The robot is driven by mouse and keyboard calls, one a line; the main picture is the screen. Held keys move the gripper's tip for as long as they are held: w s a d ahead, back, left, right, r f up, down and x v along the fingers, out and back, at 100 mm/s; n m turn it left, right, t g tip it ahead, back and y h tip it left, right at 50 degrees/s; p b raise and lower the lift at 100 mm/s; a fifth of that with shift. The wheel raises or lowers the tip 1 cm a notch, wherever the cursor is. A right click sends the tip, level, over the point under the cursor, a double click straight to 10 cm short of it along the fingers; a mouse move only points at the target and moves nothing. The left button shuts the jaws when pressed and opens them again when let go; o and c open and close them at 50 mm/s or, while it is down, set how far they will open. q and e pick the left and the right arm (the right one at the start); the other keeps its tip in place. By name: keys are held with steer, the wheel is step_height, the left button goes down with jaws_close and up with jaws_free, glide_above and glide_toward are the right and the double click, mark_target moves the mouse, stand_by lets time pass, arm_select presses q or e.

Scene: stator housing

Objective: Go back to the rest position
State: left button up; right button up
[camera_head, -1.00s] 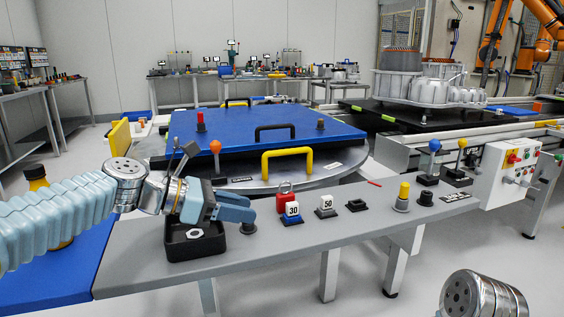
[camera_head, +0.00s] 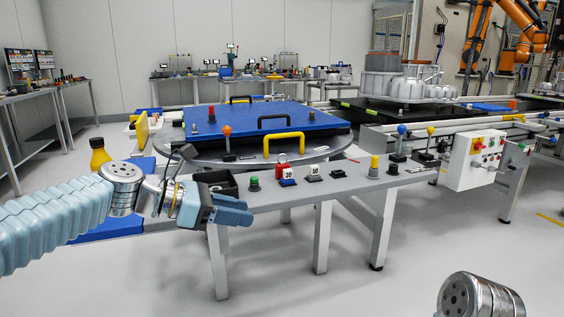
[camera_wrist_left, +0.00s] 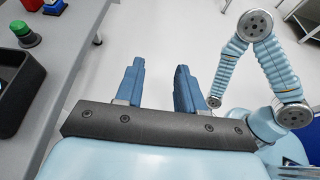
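My left gripper (camera_head: 236,210) is in front of the grey table (camera_head: 330,188), near its left end. The left wrist view shows its two blue fingers (camera_wrist_left: 160,68) spread apart with only floor between them, so it is open and empty. A black tray (camera_head: 222,183) sits on the table behind the gripper and is partly hidden by it. Part of my right arm (camera_head: 482,297) shows at the lower right of the head view. My right gripper cannot be made out in either view.
A blue plate (camera_head: 240,127) with handles lies behind. The floor (camera_head: 300,265) in front is clear.

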arm_select(q)
step_height(320, 180, down, 32)
steer(key=a+m+g+y, duration=0.1)
steer(key=a+m+y, duration=0.1)
steer(key=m+y, duration=0.35)
steer(key=s+f+m+g+y+p, duration=0.1)
steer(key=s+f+m+g+y, duration=0.1)
steer(key=s+f+m, duration=1.2)
steer(key=s+f+y, duration=0.1)
steer(key=s+f, duration=0.6)
steer(key=f, duration=0.2)
steer(key=shift+a+m+g+p, duration=0.35)
steer(key=shift+a+g, duration=0.05)
arm_select(e)
steer(key=shift+s+a+r, duration=0.15)
steer(key=shift+r, duration=0.3)
steer(key=shift+s+a+r, duration=0.1)
steer(key=shift+s+r, duration=0.05)
steer(key=shift+r, duration=0.25)
